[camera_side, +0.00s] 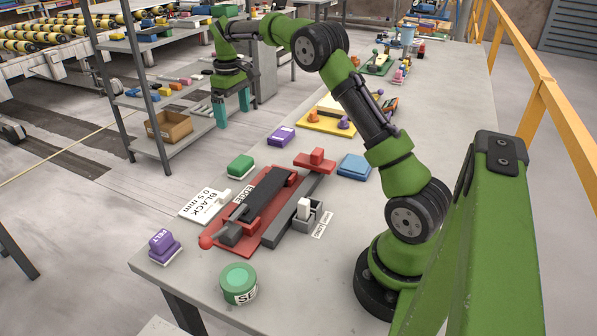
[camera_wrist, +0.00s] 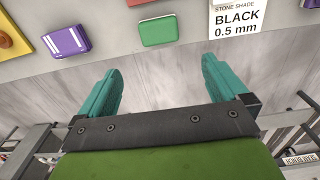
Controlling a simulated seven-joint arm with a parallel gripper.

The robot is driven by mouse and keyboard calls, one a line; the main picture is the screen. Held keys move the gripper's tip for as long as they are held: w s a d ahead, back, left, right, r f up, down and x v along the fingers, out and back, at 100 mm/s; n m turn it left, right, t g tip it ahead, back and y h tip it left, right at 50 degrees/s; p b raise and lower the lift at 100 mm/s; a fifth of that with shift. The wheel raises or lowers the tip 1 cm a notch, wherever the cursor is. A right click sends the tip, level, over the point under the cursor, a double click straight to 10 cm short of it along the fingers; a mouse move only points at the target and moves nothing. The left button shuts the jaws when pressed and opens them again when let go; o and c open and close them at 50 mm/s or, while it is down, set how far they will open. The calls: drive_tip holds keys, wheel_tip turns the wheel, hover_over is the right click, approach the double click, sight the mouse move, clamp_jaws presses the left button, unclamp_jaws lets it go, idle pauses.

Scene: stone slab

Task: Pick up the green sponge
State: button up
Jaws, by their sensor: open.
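The green sponge (camera_side: 240,165) is a small green block with a pale bottom layer. It lies on the grey slab (camera_side: 330,240) near its left edge. In the wrist view the sponge (camera_wrist: 159,31) is at the top centre, ahead of the fingertips. My gripper (camera_side: 233,112) is open, with teal fingers pointing down and nothing between them.
A purple block (camera_side: 281,136) and a "BLACK 0.5 mm" card (camera_side: 205,205) flank the sponge. A red and black clamp-like tool (camera_side: 262,200) lies nearby. A blue block (camera_side: 354,167), a green round tin (camera_side: 238,284) and a purple felt block (camera_side: 164,248) stand around it. Shelves stand beyond the left edge.

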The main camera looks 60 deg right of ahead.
hover_over(240, 161)
drive_tip(key=f, duration=1.1)
drive_tip(key=shift+a+f, duration=0.15)
drive_tip(key=shift+a, duration=0.1)
drive_tip(key=shift+d+f, duration=0.2)
drive_tip(key=shift+f, duration=2.55)
drive_tip(key=shift+c, duration=0.2)
drive_tip(key=c, duration=0.7)
